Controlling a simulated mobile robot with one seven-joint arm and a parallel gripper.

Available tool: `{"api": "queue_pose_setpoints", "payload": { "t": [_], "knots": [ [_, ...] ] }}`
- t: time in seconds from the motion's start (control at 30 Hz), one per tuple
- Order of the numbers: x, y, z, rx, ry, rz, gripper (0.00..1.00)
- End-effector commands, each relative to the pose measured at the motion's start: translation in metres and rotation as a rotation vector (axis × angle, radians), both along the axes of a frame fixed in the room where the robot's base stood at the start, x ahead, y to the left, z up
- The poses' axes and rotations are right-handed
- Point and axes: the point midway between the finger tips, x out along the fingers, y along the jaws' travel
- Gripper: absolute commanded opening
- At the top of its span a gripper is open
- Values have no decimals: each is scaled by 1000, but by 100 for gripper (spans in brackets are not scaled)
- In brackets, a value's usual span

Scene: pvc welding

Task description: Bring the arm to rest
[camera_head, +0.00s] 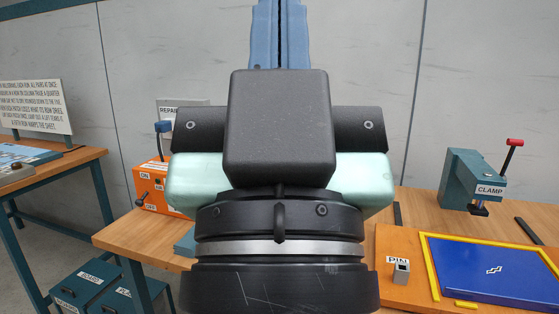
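My gripper (279,125) fills the middle of the view, close to the camera, with its black housing, dark side pieces and pale green body above a black and silver wrist. It points up and away from me, in front of the bench. I cannot tell whether this is my fingers. The fingertips and anything between them are not visible.
The wooden bench (150,237) behind bears an orange switch box (151,188) at left, a teal clamp (470,180) at right, and an orange board (400,298) with a blue sheet (490,272). Another table (50,168) with a sign (35,107) stands left, and teal drawers (85,285) below.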

Motion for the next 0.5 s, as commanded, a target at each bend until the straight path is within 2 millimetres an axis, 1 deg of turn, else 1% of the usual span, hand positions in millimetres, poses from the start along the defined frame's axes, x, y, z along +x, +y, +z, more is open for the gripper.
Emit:
{"api": "queue_pose_setpoints", "payload": {
  "t": [0.03,0.5],
  "knots": [
    [0,0,34,0,1,0,0],
    [1,0,182,0,3,1,0]
  ]
}}
